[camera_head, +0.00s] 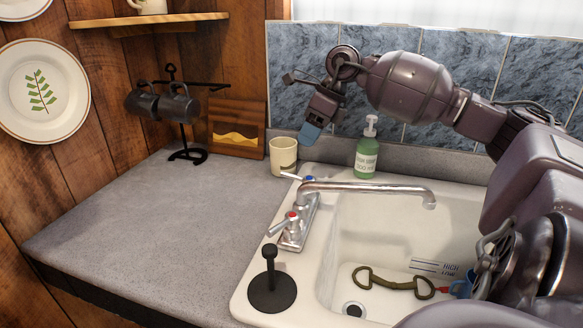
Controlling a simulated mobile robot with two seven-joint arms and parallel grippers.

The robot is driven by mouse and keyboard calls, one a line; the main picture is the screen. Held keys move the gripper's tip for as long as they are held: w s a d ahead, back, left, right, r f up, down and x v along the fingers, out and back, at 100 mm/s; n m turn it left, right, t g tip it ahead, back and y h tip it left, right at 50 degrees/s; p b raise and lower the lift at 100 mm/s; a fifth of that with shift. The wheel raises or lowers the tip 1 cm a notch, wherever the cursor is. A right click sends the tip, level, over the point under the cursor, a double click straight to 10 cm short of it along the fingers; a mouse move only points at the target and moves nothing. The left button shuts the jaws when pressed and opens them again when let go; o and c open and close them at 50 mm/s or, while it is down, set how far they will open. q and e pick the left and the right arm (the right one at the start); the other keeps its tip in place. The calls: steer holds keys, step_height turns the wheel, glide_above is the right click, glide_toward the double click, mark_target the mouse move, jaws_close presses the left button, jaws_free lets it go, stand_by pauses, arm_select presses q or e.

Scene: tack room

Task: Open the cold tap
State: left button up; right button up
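The cold tap (308,179) has a blue mark and a silver lever handle pointing left. It sits at the far end of the faucet base (300,225), behind the spout (375,189). The hot tap (291,217), with a red mark, is at the near end. My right gripper (310,133) reaches in from the right and hangs above and behind the cold tap, apart from it in the picture. The finger gap is too small and side-on to tell. My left gripper is not in view.
A cream cup (283,156) and a green soap bottle (366,153) stand close behind the faucet. A black plunger-like stopper (271,287) stands at the sink's near-left corner. An olive double-ringed item (393,282) lies in the sink (372,225).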

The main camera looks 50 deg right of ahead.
steer(key=b+x, duration=0.1)
steer(key=x, duration=0.8)
steer(key=shift+w+a+f, duration=0.1)
steer(key=shift+a+f, duration=0.1)
steer(key=shift+f, duration=0.15)
jaws_close()
